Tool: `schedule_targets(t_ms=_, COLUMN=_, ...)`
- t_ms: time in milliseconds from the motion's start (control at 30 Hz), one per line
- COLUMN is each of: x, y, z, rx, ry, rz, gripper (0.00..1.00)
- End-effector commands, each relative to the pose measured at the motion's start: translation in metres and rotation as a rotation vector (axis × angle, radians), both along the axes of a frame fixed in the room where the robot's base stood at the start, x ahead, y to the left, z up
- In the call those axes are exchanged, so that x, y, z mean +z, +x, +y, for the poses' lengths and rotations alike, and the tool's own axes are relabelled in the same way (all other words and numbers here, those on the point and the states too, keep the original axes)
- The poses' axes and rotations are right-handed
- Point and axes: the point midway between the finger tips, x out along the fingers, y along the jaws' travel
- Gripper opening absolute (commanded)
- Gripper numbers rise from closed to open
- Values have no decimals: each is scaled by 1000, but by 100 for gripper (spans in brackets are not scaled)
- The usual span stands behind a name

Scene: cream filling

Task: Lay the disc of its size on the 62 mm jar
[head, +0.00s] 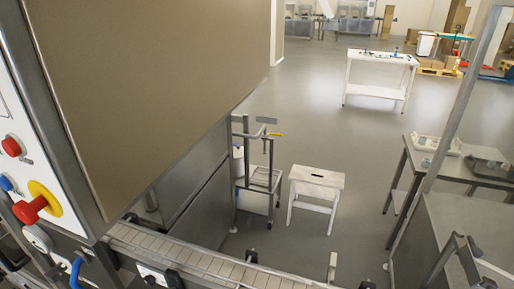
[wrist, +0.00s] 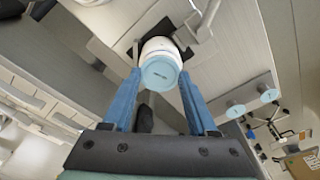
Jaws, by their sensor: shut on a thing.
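In the wrist view, my gripper (wrist: 160,72) has two blue fingers, one on each side of a light-blue disc (wrist: 161,74) with small dark lettering. The fingers are shut on the disc's sides. A white jar (wrist: 158,46) is directly behind the disc, in line with it; I cannot tell whether the disc touches it. The lettering is too small to read. The head view shows neither my gripper nor this disc clearly.
Two more light-blue round tops (wrist: 235,111) are at right in the wrist view. A dark square (wrist: 103,49) lies beyond the jar. The head view shows a conveyor (head: 205,262), a white step stool (head: 316,182), a metal side table (head: 470,172) and open floor.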

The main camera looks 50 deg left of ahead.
Motion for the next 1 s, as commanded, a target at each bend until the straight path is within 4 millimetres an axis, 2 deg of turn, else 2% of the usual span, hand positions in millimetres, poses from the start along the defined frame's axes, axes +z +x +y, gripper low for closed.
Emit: schedule_targets(t_ms=1000, x=-5, y=0, z=0, rx=0, ry=0, rz=0, gripper=0)
